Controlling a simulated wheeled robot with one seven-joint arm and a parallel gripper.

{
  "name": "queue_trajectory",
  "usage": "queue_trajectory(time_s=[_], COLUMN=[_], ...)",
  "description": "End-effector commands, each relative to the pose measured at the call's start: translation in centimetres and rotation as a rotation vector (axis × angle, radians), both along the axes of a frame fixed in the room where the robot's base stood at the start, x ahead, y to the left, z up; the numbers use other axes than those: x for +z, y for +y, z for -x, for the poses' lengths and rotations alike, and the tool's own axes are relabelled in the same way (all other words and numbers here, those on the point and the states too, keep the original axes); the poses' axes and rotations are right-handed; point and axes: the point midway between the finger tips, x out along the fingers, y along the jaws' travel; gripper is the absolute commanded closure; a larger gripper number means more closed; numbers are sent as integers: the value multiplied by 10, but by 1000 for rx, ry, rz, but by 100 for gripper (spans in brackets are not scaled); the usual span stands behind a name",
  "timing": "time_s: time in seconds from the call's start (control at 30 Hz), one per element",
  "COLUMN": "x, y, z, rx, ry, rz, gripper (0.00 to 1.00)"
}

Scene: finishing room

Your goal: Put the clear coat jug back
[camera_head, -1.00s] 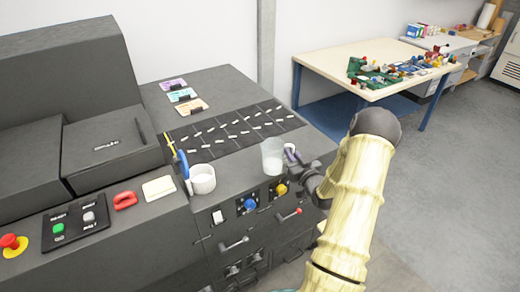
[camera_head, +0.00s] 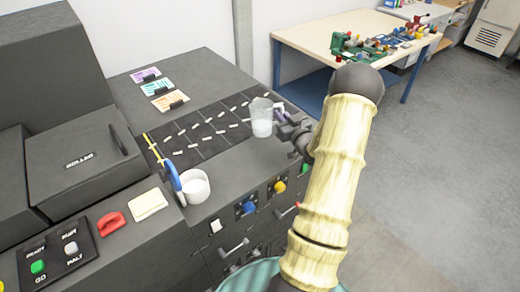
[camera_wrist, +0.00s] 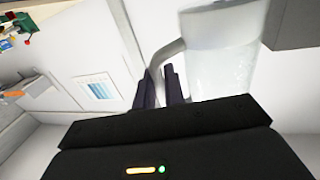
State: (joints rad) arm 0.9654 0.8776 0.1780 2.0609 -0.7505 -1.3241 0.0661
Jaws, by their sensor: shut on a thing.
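The clear coat jug (camera_head: 262,118) is a clear jug with whitish content, upright at the right side of the machine top in the head view. My gripper (camera_head: 290,125) is at its right side, shut on its handle. In the wrist view the jug (camera_wrist: 222,50) fills the upper right, and its handle runs between the dark fingers of my gripper (camera_wrist: 160,86). I cannot tell for sure whether the jug's base touches the surface or hangs just above it.
A white cup (camera_head: 195,187) stands near the machine's front edge with a blue tool (camera_head: 174,176) beside it. A dark gridded mat (camera_head: 205,130) with small white pieces lies behind. Coloured cards (camera_head: 157,90) lie at the back. A table (camera_head: 325,45) with coloured parts stands at back right.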

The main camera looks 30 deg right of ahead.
Motion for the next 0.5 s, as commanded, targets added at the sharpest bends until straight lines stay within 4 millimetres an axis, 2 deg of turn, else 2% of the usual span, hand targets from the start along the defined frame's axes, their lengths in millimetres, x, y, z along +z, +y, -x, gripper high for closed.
queue_trajectory(time_s=[0.27, 0.5], x=[-2, -28], y=[-1, -2], z=[0, 2], rx=[-2, -5], ry=[-1, 2], rz=[0, -2], gripper=[100, 100])
